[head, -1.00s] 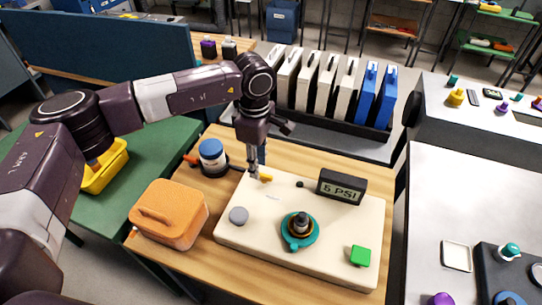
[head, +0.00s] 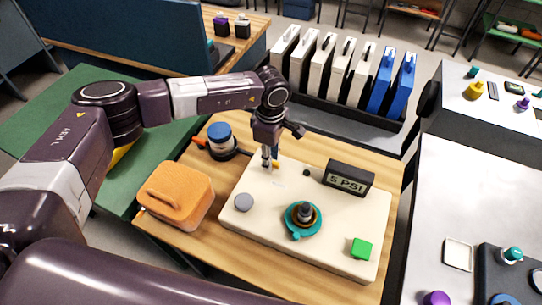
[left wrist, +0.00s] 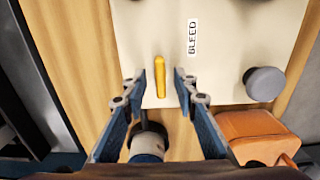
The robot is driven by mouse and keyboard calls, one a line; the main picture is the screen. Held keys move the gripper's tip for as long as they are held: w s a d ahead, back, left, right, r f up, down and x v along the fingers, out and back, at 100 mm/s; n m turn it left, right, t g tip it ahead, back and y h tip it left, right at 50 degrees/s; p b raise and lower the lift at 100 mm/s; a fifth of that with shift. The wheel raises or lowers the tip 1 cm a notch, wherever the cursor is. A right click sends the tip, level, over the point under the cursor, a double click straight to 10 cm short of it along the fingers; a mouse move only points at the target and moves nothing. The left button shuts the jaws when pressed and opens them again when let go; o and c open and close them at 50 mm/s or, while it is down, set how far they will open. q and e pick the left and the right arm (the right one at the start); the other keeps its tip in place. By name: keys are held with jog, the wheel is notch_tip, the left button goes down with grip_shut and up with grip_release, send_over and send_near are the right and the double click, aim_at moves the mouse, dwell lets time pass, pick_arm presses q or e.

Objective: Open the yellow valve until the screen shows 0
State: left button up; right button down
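The yellow valve (left wrist: 160,76) is a short lever on a cream panel (head: 315,255), near a "BLEED" label (left wrist: 193,37) in the left wrist view. In the head view, my left gripper (head: 268,163) points down at the panel's far left corner and partly hides the valve (head: 276,165). In the left wrist view, my left gripper's fingers are apart on either side of the lever, with gaps showing; I see no contact. The screen (head: 348,179) reads "5 PSI". My right gripper is not in view.
The panel also carries a teal-based knob (head: 304,217), a grey knob (head: 244,202) and a green block (head: 361,248). An orange box (head: 176,193) and a blue-topped canister (head: 221,138) stand to the left. Upright white and blue cases (head: 382,82) stand behind.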

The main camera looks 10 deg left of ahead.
pick_arm(q)
jog(key=c, duration=0.4)
grip_shut()
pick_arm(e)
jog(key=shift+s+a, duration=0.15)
